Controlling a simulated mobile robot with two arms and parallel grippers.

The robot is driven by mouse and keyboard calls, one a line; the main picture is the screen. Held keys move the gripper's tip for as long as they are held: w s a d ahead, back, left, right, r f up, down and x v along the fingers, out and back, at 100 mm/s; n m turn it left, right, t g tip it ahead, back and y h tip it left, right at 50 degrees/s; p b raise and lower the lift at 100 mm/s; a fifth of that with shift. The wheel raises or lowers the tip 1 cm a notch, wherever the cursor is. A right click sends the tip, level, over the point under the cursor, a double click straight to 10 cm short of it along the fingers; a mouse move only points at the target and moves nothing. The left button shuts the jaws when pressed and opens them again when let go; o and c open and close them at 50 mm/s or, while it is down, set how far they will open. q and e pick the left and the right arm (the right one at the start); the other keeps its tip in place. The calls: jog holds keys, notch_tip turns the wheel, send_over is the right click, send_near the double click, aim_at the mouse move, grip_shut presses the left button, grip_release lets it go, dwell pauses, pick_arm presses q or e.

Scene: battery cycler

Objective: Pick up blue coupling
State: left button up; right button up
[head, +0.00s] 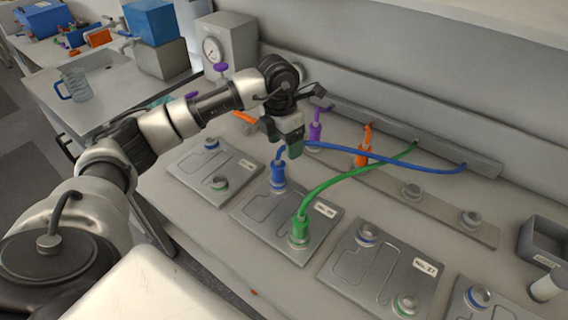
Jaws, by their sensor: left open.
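The blue coupling (278,175) stands upright on a port at the upper part of a flat grey battery plate (262,212). Its blue cable (400,167) rises from its top, passes behind my gripper and runs right to the grey rail. My left gripper (287,142) is above the coupling and slightly right of it, open, pointing down. It is apart from the coupling body; whether it touches the cable I cannot tell. My right gripper is not in view.
A green coupling (299,230) stands on the same plate, close by. Orange (362,155) and purple (316,130) couplings stand behind on a grey strip. Their cables and the green one lead to the rail (420,140). More plates lie left and right.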

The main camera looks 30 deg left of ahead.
aim_at(278, 167)
pick_arm(q)
jog(key=shift+a+r+y, duration=0.25)
jog(key=shift+a+y, duration=0.15)
jog(key=shift+a, duration=0.5)
jog(key=shift+a+f, duration=0.2)
jog(key=shift+f, duration=0.1)
notch_tip(278, 167, down, 4)
jog(key=shift+s+f+p, duration=0.1)
jog(key=shift+f+p, duration=0.1)
jog(key=shift+p, duration=0.5)
notch_tip(278, 167, down, 4)
jog(key=shift+d+p, duration=0.1)
jog(key=shift+p, duration=1)
jog(key=shift+f, duration=0.7)
jog(key=c, duration=1.1)
jog(key=shift+r, duration=0.1)
